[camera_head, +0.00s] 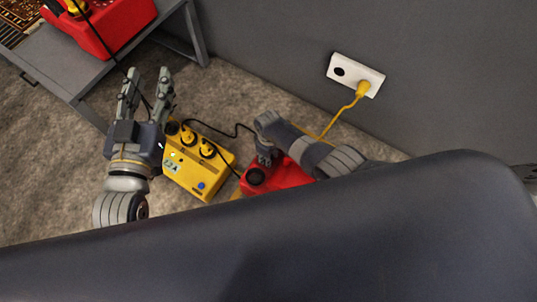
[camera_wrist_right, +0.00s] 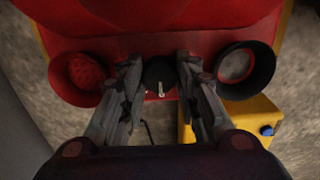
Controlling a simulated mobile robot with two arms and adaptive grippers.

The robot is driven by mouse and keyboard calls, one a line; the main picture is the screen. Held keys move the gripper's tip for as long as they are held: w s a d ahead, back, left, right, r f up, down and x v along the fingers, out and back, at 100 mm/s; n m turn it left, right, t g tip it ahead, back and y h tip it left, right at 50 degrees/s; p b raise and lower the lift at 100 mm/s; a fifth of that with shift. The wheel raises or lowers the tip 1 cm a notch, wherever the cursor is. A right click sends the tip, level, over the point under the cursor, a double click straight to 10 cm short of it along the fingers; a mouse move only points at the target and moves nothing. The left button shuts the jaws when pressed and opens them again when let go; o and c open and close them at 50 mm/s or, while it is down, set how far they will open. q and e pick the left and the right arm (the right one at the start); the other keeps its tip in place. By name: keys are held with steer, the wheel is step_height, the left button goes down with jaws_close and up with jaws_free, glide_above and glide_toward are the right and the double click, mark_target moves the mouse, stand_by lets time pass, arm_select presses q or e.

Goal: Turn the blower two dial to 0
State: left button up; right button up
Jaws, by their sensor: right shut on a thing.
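A red blower (camera_head: 273,178) sits on the floor below my right arm. In the right wrist view its red body (camera_wrist_right: 160,20) fills the top, with a small black dial (camera_wrist_right: 160,77) between two round dark-rimmed openings. A pale pointer line on the dial points down in the picture. My right gripper (camera_wrist_right: 158,68) is shut on the dial, one finger on each side; in the head view this gripper (camera_head: 266,155) is partly hidden by its own arm. Dial numbers are not readable. My left gripper (camera_head: 148,84) is open and empty, beside a yellow box.
The yellow box (camera_head: 188,176) with knobs stands left of the blower; it also shows in the wrist view (camera_wrist_right: 228,122). A yellow plug and cord (camera_head: 361,90) run to a white wall socket (camera_head: 347,70). Another red machine (camera_head: 112,22) sits on a grey table (camera_head: 62,72). Black cables cross the floor.

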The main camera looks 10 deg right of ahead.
stand_by(0.4)
steer(key=o, duration=0.8)
steer(key=shift+r, duration=0.1)
steer(key=shift+r, duration=5.85)
